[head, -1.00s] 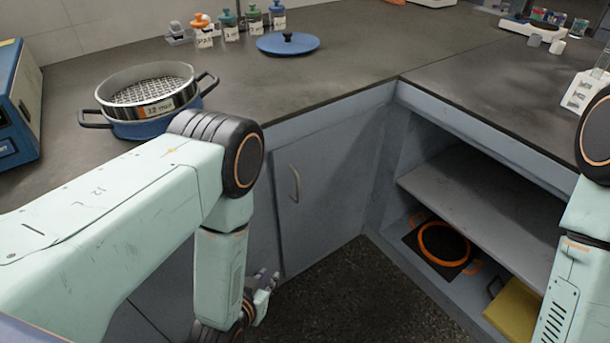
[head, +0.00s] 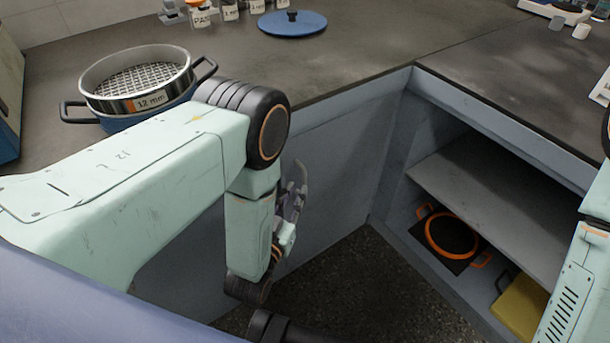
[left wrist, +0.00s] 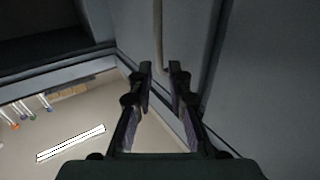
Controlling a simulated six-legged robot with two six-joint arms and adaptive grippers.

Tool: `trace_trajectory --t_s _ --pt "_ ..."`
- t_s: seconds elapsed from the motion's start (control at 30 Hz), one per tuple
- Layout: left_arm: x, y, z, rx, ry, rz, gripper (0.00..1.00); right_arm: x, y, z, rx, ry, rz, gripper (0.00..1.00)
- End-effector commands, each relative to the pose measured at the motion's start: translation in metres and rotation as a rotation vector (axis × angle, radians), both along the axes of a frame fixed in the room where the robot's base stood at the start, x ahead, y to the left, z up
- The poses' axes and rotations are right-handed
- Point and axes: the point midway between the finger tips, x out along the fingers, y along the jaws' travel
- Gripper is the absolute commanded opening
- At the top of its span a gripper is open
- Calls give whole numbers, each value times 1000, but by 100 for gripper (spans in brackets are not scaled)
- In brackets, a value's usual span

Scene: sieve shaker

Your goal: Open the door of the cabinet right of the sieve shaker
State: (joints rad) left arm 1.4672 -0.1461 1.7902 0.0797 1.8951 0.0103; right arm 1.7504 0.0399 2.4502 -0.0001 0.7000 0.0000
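The grey-blue cabinet door (head: 325,195) below the counter looks shut in the head view. In the left wrist view, the upright bar handle (left wrist: 158,35) of the door shows just ahead of the fingertips of my left gripper (left wrist: 161,68). It lines up with the gap between them. The fingers are apart and I see no grip on the handle. A sieve marked 12 mm (head: 150,100) sits on a blue pot on the counter. My right gripper is out of view.
An open cabinet shelf (head: 485,195) stands to the right, with an orange-rimmed item (head: 452,235) and a yellow item (head: 520,308) below. A blue lid (head: 292,25) and labelled jars (head: 200,15) are at the back of the counter (head: 390,45). Dark floor lies before the door.

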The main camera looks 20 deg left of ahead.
Motion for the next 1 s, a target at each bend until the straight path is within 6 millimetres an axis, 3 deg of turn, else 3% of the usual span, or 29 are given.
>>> trace_trajectory --t_s 0.2,0.4,0.77,1.0 --pt "37 -4 -1 0 -3 -2 18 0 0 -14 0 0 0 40" --pt "59 -6 -1 0 0 -3 18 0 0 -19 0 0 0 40" --pt "65 -5 0 0 2 -4 17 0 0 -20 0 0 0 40" --pt "65 -5 0 0 2 -4 0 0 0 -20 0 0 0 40"
